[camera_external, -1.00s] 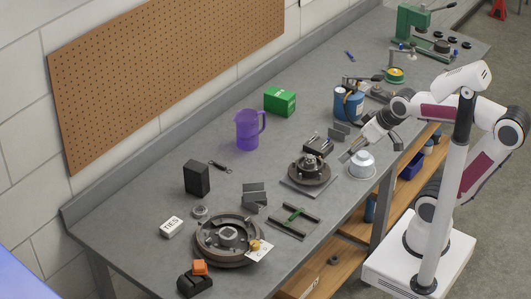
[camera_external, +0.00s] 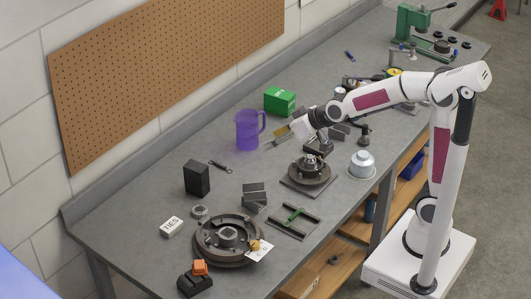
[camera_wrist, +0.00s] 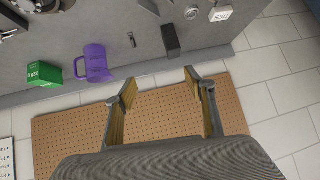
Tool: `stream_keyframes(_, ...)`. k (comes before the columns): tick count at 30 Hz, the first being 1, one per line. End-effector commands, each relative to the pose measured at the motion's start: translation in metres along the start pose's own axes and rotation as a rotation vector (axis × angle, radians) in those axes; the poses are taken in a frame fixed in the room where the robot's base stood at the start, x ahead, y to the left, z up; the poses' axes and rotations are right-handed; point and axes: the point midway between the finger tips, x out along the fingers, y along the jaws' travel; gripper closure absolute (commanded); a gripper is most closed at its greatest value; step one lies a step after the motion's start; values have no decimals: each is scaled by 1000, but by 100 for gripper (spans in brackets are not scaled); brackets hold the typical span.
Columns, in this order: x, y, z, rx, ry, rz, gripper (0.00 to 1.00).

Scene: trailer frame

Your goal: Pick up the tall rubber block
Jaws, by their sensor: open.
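The tall rubber block, a black upright block (camera_external: 197,178), stands on the grey bench toward the left, near the wall side. It also shows in the wrist view as a dark block (camera_wrist: 171,40) at the upper middle, beyond my fingertips. My gripper (camera_external: 277,139) is above the bench near the purple jug, to the right of the block and well apart from it. In the wrist view my gripper (camera_wrist: 160,77) is open, with its two fingers spread and nothing between them.
A purple jug (camera_external: 247,130) and a green box (camera_external: 280,101) stand between my gripper and the wall. A small wrench-like tool (camera_external: 220,166) lies beside the block. A white TIES box (camera_external: 171,228) and a round metal hub (camera_external: 232,262) are in front.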

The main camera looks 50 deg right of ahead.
Motion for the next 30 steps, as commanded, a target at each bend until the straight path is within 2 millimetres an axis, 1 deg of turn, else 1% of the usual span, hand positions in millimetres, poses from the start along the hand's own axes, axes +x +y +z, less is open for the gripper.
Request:
stream_keyframes(1,12,-4,-3,-3,9,-2,46)
stream_keyframes(3,27,-7,-8,-5,26,-3,46)
stream_keyframes(9,68,-18,-20,-9,80,-2,46)
stream_keyframes(16,116,-30,-28,-16,140,6,46)
stream_keyframes(23,162,-41,-28,-25,200,22,46)
stream_keyframes(30,208,-52,-20,-38,259,44,46)
